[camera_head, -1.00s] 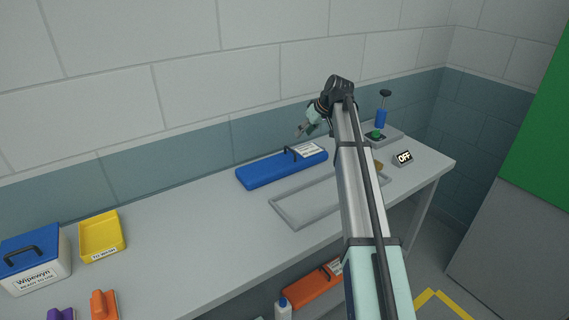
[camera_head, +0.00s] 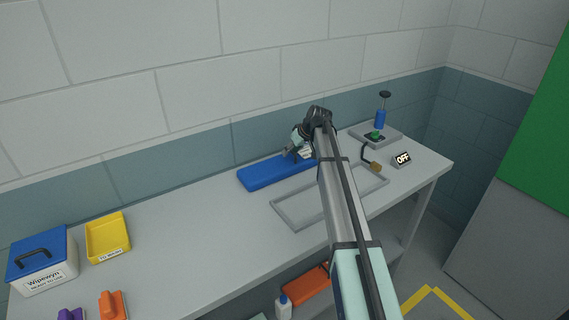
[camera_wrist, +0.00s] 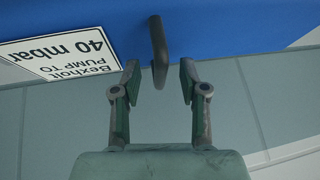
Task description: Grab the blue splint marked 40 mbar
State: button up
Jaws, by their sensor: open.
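The blue splint (camera_head: 268,173) lies flat on the grey bench, near the wall. In the wrist view its blue face (camera_wrist: 228,22) fills the top, with a white label (camera_wrist: 62,50) reading "Bexholt PUMP TO 40 mbar", seen upside down. A dark handle (camera_wrist: 159,52) stands up from the splint. My gripper (camera_wrist: 157,80) is open, its two fingers on either side of the handle's end, with a gap on both sides. In the head view my gripper (camera_head: 290,151) is over the splint, and my arm hides the splint's right end.
A grey tray frame (camera_head: 290,212) lies in front of the splint. A blue pump (camera_head: 380,120), an "OFF" sign (camera_head: 403,159), a yellow tray (camera_head: 107,237) and a Wipewyn box (camera_head: 42,262) stand on the bench. An orange case (camera_head: 305,288) is below.

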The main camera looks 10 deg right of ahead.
jog(key=shift+w+a+f, duration=0.2)
jog(key=shift+f, duration=0.2)
grip_shut()
jog(key=shift+r, duration=0.1)
